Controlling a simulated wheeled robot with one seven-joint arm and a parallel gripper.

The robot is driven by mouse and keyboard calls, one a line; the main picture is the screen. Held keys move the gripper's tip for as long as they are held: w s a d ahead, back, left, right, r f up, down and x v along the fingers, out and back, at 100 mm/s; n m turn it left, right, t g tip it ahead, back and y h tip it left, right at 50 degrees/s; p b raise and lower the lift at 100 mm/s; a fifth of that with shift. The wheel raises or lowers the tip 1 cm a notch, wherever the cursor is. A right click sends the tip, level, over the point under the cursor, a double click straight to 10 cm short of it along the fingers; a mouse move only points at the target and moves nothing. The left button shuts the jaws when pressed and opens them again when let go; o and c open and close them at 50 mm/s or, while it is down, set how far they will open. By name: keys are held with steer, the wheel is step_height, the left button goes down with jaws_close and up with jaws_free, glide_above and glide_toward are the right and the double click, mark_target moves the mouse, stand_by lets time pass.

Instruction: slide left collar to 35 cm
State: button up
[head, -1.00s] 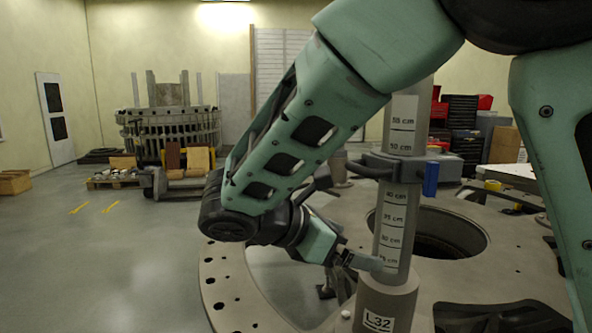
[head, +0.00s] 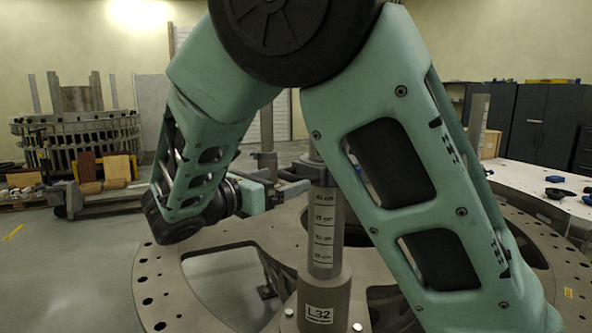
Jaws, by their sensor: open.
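A grey upright post (head: 322,232) with a printed cm scale stands in a base sleeve labelled L32 (head: 319,313). The marks from about 25 to 40 cm show on it. A dark collar (head: 313,170) sits around the post just above the 40 cm mark; its right side and blue handle are hidden behind my arm. My gripper (head: 290,192) is open, left of the post and a little below the collar. Its fingertips are small and overlap the post's edge in the picture; I cannot tell whether they touch.
The post stands on a large round plate (head: 160,275) with holes and openings. Another post (head: 266,135) stands behind. A white table (head: 540,185) with small parts and dark cabinets (head: 545,120) are at right.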

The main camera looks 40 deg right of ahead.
mark_target(288, 178)
steer(key=shift+w+d+p, duration=0.15)
steer(key=shift+d+p, duration=0.1)
steer(key=shift+d, duration=1.15)
steer(key=shift+w+d+p, duration=0.15)
steer(key=shift+d+p, duration=0.1)
steer(key=shift+d, duration=1.1)
steer(key=c, duration=1)
step_height(288, 178, down, 15)
steer(key=b, duration=0.5)
steer(key=shift+w+a, duration=0.1)
steer(key=o, duration=1)
steer(key=shift+a, duration=0.1)
steer(key=s+a+b, duration=0.2)
steer(key=a+b, duration=0.1)
steer(key=a, duration=1.4)
steer(key=shift+b, duration=0.4)
